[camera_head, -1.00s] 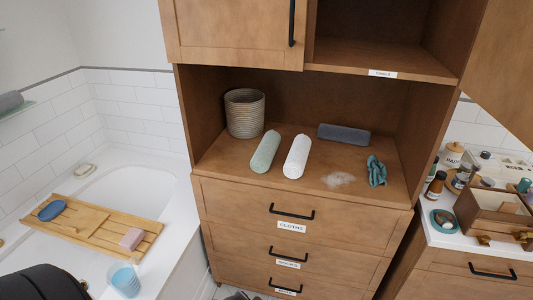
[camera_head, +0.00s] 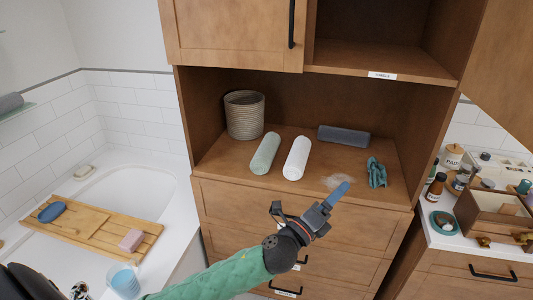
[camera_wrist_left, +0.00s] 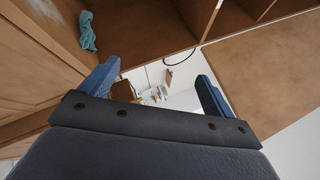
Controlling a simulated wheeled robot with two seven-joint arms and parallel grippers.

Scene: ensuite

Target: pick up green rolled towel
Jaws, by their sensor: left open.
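The green rolled towel (camera_head: 265,153) lies on the cabinet's open shelf, just left of a white rolled towel (camera_head: 297,158). My left gripper (camera_head: 338,194) is in front of the shelf's front edge, to the right of and lower than both rolls, apart from them. Its blue fingers show spread and empty in the left wrist view (camera_wrist_left: 160,88). That view shows no green roll. My right gripper is not in view.
A woven basket (camera_head: 244,115) stands behind the green roll. A dark grey roll (camera_head: 343,135) lies at the back, and a crumpled teal cloth (camera_head: 377,172) at the right; it also shows in the left wrist view (camera_wrist_left: 87,32). Drawers with handles lie below the shelf.

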